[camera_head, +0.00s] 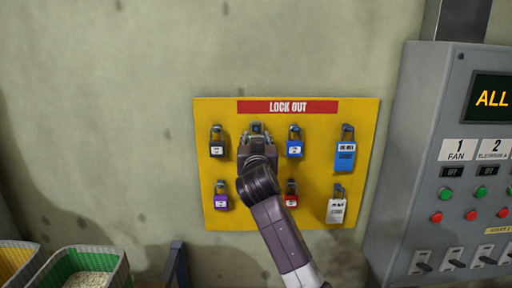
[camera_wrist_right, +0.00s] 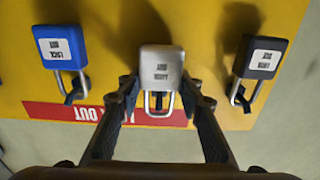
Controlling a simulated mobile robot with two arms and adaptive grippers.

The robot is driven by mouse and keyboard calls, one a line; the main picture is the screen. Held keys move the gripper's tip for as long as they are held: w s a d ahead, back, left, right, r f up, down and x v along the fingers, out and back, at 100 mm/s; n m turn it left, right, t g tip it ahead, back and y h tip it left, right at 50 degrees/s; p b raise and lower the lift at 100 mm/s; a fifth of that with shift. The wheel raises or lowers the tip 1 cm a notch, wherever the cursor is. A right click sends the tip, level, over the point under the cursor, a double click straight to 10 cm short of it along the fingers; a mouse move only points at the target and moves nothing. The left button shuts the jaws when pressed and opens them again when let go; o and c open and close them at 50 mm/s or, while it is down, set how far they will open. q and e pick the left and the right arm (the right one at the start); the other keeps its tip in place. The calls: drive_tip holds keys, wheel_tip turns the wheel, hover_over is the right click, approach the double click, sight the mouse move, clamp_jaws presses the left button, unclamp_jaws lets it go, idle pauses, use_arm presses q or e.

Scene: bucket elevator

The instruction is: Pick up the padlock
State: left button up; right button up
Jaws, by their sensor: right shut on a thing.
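My left gripper is not in view.
A blue tag lock (camera_head: 345,156), a white tag lock (camera_head: 336,211), a purple padlock (camera_head: 221,201) and a red padlock (camera_head: 291,200) also hang on the board. A grey control panel (camera_head: 420,130) stands at the right. A green bin (camera_head: 115,275) is at lower left.

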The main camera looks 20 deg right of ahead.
drive_tip(key=b+v, duration=0.6)
drive_tip(key=v, duration=1.1)
drive_tip(key=s+d+f+n+y+b, duration=0.1)
drive_tip(key=s+f, duration=0.1)
drive_tip(key=f, duration=0.7)
drive_tip(key=s+d+f+y+b, duration=0.1)
drive_tip(key=s+f, duration=0.1)
drive_tip(key=f, duration=0.8)
use_arm(q)
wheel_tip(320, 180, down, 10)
drive_tip(key=b, duration=0.1)
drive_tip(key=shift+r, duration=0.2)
use_arm(e)
drive_tip(key=s+a+f+n+y, duration=0.1)
drive_tip(key=s+f+n+y, duration=0.1)
drive_tip(key=s+f, duration=0.8)
drive_tip(key=s+y, duration=0.1)
drive_tip(key=s, duration=0.2)
drive_tip(key=shift+f+t, duration=0.3)
drive_tip(key=shift+f, duration=0.05)
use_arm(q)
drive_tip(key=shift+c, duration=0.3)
